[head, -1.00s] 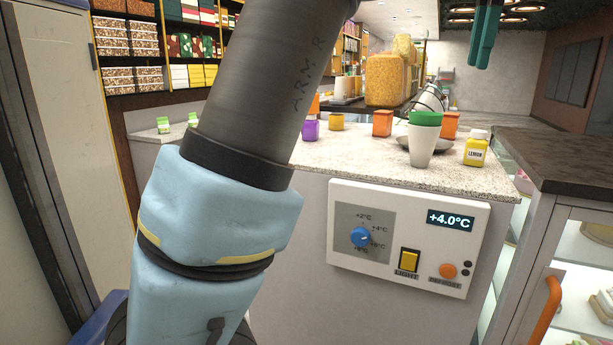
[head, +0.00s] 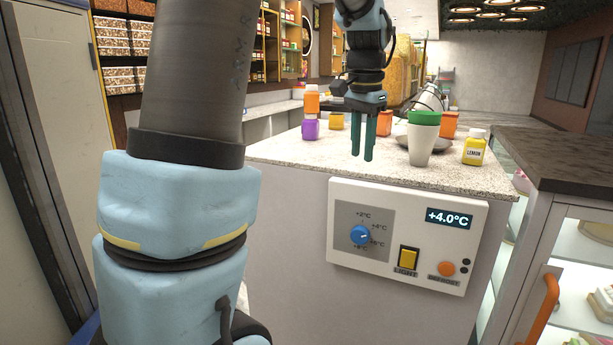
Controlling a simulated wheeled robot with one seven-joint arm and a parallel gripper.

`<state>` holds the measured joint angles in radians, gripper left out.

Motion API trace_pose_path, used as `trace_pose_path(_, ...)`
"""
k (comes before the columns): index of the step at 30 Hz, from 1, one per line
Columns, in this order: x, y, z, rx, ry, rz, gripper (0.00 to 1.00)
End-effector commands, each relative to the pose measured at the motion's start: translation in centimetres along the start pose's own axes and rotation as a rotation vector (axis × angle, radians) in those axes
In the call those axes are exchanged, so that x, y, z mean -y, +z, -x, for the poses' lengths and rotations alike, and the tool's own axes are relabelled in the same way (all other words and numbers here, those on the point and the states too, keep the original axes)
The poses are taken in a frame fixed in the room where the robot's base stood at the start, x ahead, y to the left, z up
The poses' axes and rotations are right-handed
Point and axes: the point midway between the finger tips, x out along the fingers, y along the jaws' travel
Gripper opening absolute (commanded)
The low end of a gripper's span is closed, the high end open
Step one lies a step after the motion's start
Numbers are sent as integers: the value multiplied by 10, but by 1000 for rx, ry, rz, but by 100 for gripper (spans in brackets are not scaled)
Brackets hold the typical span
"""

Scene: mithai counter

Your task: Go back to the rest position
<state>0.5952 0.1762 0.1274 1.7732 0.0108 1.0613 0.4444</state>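My gripper (head: 362,140) hangs fingers-down in the middle of the head view. It appears in front of the back part of the speckled counter top (head: 300,155), left of the green and white cups. Its two teal fingers stand a little apart, seen at an angle, with nothing visible between them. My arm fills the left side of the view and hides part of the counter and shelves.
On the counter stand a green cup in a white cup (head: 420,147), a yellow LEMON bottle (head: 474,148), a grey dish (head: 440,145), and orange and purple jars. The control panel (head: 408,236) reads +4.0°C. A glass case (head: 570,215) stands right.

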Motion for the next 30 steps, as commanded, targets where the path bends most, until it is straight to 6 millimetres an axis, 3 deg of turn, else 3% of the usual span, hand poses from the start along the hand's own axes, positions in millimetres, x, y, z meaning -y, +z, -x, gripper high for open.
trace_pose_path(1, 11, 29, -21, 8, 4, 94, 32)
trace_pose_path(6, 22, 118, -85, 7, 3, 405, 32)
trace_pose_path(9, 17, 168, -113, 7, -2, 567, 32)
trace_pose_path(13, 4, 216, -136, 5, -9, 722, 32)
trace_pose_path(18, -6, 243, -148, 1, -16, 814, 32)
trace_pose_path(30, -7, 245, -149, 1, -16, 820, 32)
